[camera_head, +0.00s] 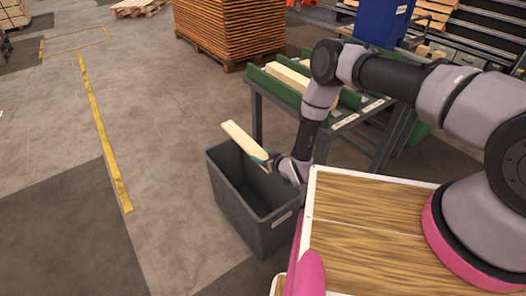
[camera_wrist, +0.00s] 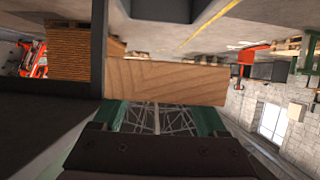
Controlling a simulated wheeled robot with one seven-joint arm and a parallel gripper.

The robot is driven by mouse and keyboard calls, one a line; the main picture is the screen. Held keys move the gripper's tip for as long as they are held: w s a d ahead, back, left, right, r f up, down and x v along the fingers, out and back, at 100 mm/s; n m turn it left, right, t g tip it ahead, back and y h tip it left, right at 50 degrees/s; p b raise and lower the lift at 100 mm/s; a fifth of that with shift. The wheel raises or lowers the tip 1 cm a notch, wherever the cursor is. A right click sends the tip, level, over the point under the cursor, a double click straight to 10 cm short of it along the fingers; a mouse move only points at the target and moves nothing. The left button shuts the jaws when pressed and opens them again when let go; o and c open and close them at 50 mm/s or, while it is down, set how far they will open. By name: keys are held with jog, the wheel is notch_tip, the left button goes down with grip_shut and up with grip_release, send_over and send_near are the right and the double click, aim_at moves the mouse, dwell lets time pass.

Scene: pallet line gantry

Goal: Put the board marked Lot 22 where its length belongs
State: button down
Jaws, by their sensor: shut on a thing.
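A pale wooden board (camera_head: 243,139) is held in my gripper (camera_head: 262,161) above the open dark grey bin (camera_head: 262,228). The board points up and to the left, tilted, with its far end beyond the bin's back rim. In the wrist view the board (camera_wrist: 165,82) spans across between the green fingers (camera_wrist: 160,118). No Lot marking is readable on it. The green bench (camera_head: 345,121) behind carries pale boards (camera_head: 290,75) between green dividers. Small labels on the bench front and a label on the bin are too small to read.
My wood-topped base stands right of the bin. A stack of brown slats (camera_head: 228,30) on a pallet stands at the back. A blue container (camera_head: 382,20) is at the back right. The floor left of the bin is clear, with yellow lines (camera_head: 103,130).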

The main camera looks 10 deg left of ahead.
notch_tip(320, 180, down, 10)
dwell(0.6)
grip_release()
jog(key=shift+f, duration=0.1)
jog(key=v, duration=1)
jog(key=shift+s+d, duration=0.25)
jog(key=shift+s, duration=0.05)
dwell(0.6)
